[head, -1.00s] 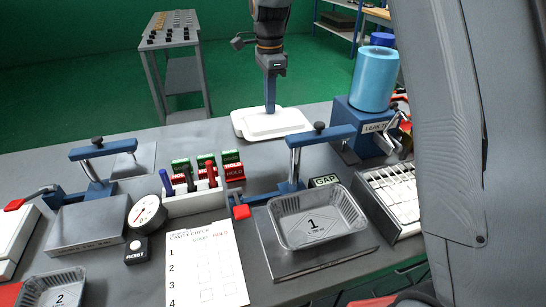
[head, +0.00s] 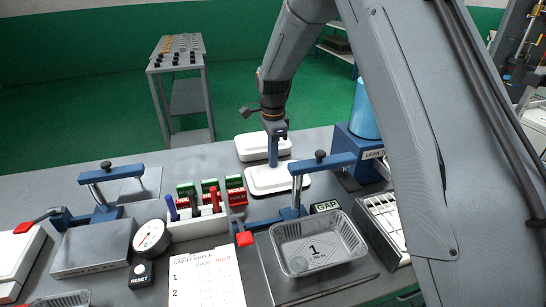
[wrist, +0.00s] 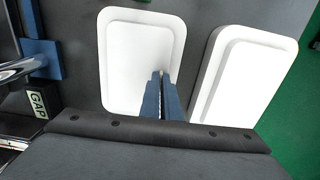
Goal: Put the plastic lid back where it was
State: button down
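A white plastic lid (head: 262,180), rounded-rectangular with a raised middle, is under my gripper (head: 273,163) in the head view. It also shows in the wrist view (wrist: 125,50). My gripper's blue fingers (wrist: 160,78) are close together and reach down onto the lid's middle, and appear shut on it. The exact grip spot is hidden. A second white lid-shaped piece (head: 250,147) lies just behind it; in the wrist view it is the thicker piece at right (wrist: 255,75). The two are apart. I cannot tell whether the held lid touches the table.
The leak tester (head: 355,145) stands right. Marker holder (head: 197,227), gauge (head: 150,238) and checklist (head: 207,277) lie left.

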jog(key=shift+f, duration=0.15)
jog(key=c, duration=2)
grip_release()
notch_tip(320, 180, up, 12)
jog(key=b, duration=0.2)
jog(key=shift+r+b, duration=0.2)
jog(key=shift+b, duration=0.2)
